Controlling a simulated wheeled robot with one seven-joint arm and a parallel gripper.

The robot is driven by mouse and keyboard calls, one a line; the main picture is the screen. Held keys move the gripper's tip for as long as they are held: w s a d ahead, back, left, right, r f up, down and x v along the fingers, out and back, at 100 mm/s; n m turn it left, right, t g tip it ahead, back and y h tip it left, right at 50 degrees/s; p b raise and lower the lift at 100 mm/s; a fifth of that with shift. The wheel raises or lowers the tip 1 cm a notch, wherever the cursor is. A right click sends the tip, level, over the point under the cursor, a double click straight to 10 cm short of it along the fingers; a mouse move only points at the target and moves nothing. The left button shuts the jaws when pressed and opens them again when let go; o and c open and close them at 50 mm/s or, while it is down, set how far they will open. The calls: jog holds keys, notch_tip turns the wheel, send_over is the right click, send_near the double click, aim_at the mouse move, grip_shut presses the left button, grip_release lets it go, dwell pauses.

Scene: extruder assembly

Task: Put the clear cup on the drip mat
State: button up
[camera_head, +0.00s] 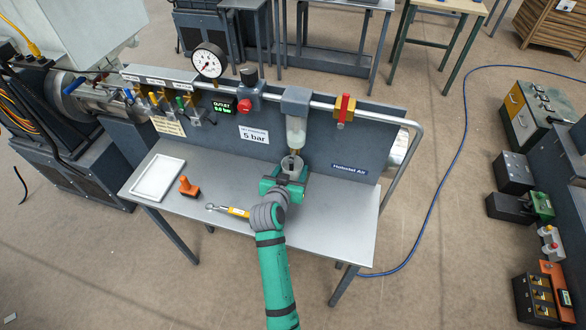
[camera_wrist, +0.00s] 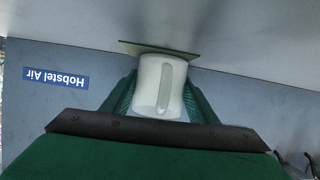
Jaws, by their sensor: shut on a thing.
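The clear cup (camera_head: 291,166) stands upright between the fingers of my gripper (camera_head: 285,179), below the bottle-shaped filter bowl of the air unit. In the wrist view the cup (camera_wrist: 160,82) looks pale and translucent, with a green finger on each side; my gripper (camera_wrist: 160,100) is shut on it. A thin dark green plate, which looks like the drip mat (camera_wrist: 150,47), lies at the cup's base end. I cannot tell whether cup and mat touch. In the head view the mat is hidden or blends with my green gripper.
The filter bowl (camera_head: 296,133) hangs just above the cup. A grey back panel (camera_head: 340,145) stands behind. On the grey table (camera_head: 320,225) are a white tray (camera_head: 158,178), an orange-handled stamp-like thing (camera_head: 187,187) and a yellow-marked wrench (camera_head: 228,210). The table's right part is clear.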

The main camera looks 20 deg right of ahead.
jog(key=shift+s+d, duration=0.2)
jog(key=shift+d, duration=0.15)
jog(key=o, duration=1.1)
jog(key=shift+s+d, duration=0.15)
jog(key=shift+d, duration=0.2)
jog(key=shift+o, duration=0.2)
jog(key=shift+a, duration=0.15)
jog(key=shift+s+a+r, duration=0.2)
jog(key=shift+s+a, duration=0.05)
jog(key=shift+a, duration=0.1)
jog(key=v, duration=1.1)
jog(key=shift+a, duration=0.1)
